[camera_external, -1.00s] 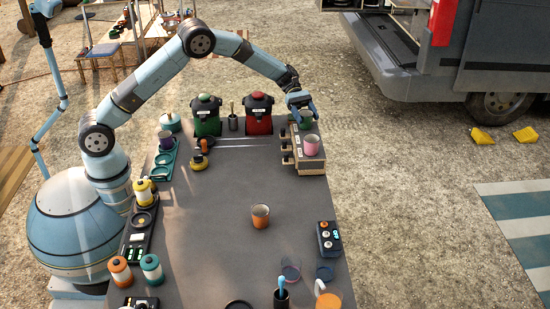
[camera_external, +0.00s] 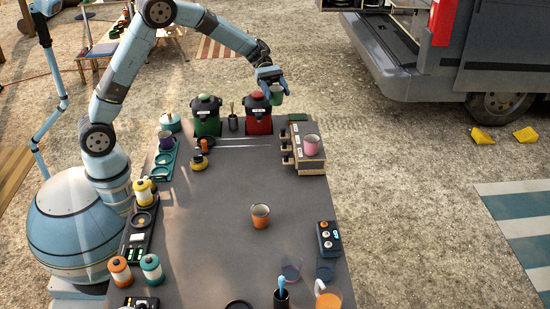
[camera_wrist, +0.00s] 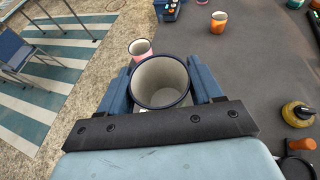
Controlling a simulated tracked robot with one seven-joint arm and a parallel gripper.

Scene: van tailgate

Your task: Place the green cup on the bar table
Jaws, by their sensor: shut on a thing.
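My gripper (camera_external: 271,78) is shut on the green cup (camera_external: 277,98) and holds it in the air by the far end of the grey bar table (camera_external: 210,225), near the red-lidded jar. In the wrist view the cup (camera_wrist: 160,80) sits upright between the two blue fingers, its pale inside and dark rim facing the camera. Its green outer wall is mostly hidden there. The table top (camera_wrist: 245,65) also shows to the right in the wrist view.
A pink cup (camera_external: 311,146) stands on a drawer box (camera_external: 308,163) at the table's right edge. An orange cup (camera_external: 260,215) stands mid-table with bare surface around it. Red (camera_external: 258,116) and green (camera_external: 206,118) jars stand at the far end. Trays and jars line the left edge.

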